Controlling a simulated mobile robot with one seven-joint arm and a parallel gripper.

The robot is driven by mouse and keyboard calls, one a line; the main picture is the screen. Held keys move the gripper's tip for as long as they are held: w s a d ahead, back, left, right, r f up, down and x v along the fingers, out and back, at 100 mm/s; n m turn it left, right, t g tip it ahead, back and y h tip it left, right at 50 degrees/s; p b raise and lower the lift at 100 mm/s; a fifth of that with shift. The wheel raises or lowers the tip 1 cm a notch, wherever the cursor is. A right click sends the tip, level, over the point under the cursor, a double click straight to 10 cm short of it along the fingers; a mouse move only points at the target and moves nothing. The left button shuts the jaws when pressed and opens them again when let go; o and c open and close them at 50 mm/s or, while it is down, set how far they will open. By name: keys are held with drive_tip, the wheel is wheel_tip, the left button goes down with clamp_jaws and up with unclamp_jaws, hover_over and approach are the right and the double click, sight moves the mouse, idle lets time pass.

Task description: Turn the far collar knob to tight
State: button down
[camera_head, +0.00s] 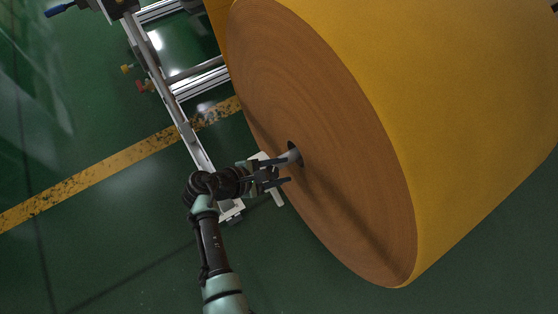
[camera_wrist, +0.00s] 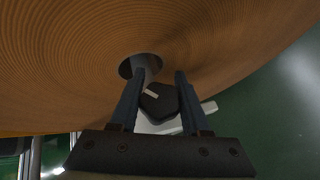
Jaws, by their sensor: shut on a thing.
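A dark collar knob (camera_wrist: 158,101) with a pale pointer mark sits between the two fingers of my gripper (camera_wrist: 160,76) in the wrist view. The fingers are shut on it from both sides. In the head view my gripper (camera_head: 284,171) is at the lower end of the frame, close to the roll's end face, and hides the knob. A grey shaft end (camera_head: 295,155) shows in the dark core hole, just beyond the fingers. The core hole also shows in the wrist view (camera_wrist: 128,68). I cannot read the knob's tight or loose marking.
The big yellow felt roll (camera_head: 470,110) fills the right side, with its brown ringed end face (camera_head: 320,110) close to my gripper. A metal frame (camera_head: 160,85) runs up to the left, with small red and yellow knobs (camera_head: 142,86). Green floor is clear at lower left.

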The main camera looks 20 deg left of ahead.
drive_tip(key=m+g, duration=0.2)
drive_tip(key=m+g+p, duration=0.1)
drive_tip(key=shift+s+d+h, duration=0.1)
drive_tip(key=shift+s+h, duration=0.15)
drive_tip(key=shift+h, duration=0.15)
drive_tip(key=shift+s+f+m+g, duration=0.2)
drive_tip(key=shift+s+m+g, duration=0.05)
drive_tip(key=shift+m+g, duration=0.65)
drive_tip(key=shift+s+f+m+g, duration=0.15)
drive_tip(key=shift+s+m+g, duration=0.1)
drive_tip(key=shift+m+g, duration=0.6)
drive_tip(key=shift+g, duration=0.45)
drive_tip(key=shift+c, duration=1.8)
unclamp_jaws()
drive_tip(key=shift+r, duration=0.1)
